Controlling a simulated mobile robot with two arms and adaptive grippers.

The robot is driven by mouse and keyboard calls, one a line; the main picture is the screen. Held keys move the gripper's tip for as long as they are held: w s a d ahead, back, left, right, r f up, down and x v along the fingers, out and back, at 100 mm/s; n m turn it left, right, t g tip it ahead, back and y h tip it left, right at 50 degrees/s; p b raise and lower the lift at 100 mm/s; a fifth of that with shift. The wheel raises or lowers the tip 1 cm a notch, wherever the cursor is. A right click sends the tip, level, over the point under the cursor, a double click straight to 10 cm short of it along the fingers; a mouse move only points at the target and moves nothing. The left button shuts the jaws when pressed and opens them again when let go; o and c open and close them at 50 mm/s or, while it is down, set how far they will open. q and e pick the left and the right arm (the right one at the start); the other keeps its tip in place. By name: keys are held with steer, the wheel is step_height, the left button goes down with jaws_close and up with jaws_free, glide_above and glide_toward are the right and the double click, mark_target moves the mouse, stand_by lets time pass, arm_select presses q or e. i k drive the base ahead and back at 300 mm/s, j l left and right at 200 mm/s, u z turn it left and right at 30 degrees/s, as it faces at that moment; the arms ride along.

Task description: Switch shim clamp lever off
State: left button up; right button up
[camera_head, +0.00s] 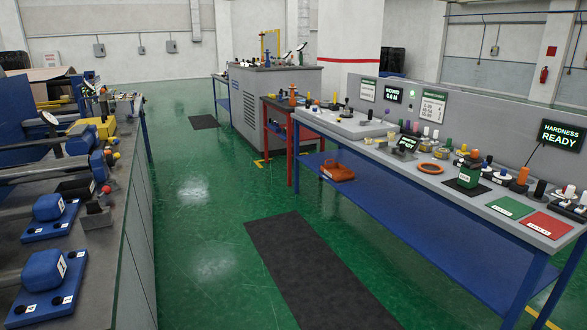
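I cannot tell for certain which part is the shim clamp lever, since no readable label names it. On the left bench (138,235), a small lever with a red knob (106,189) stands on a grey block near the bench's right edge. Whether any of these levers is on or off is too small to tell. Neither of my grippers is in view.
Blue blocks on blue plates (48,300) lie at the left bench's front. A long grey-topped table (390,165) on the right holds several rolls, a green mat (510,207) and a red mat (547,224). Green floor with a dark mat (310,265) lies clear between them.

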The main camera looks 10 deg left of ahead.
mark_target(106, 190)
steer(key=i+u, duration=0.25)
steer(key=i, duration=0.3)
steer(key=i+l+u, duration=0.25)
steer(key=i, duration=0.25)
steer(key=i+l+u, duration=0.25)
steer(key=i, duration=0.25)
steer(key=i+u, duration=0.3)
steer(key=u, duration=0.15)
steer(key=i+l+u, duration=0.25)
steer(key=u, duration=0.15)
steer(key=i+l+u, duration=0.25)
steer(key=u, duration=0.2)
steer(key=i+l+u, duration=0.3)
steer(key=u, duration=0.15)
steer(key=i+l, duration=0.35)
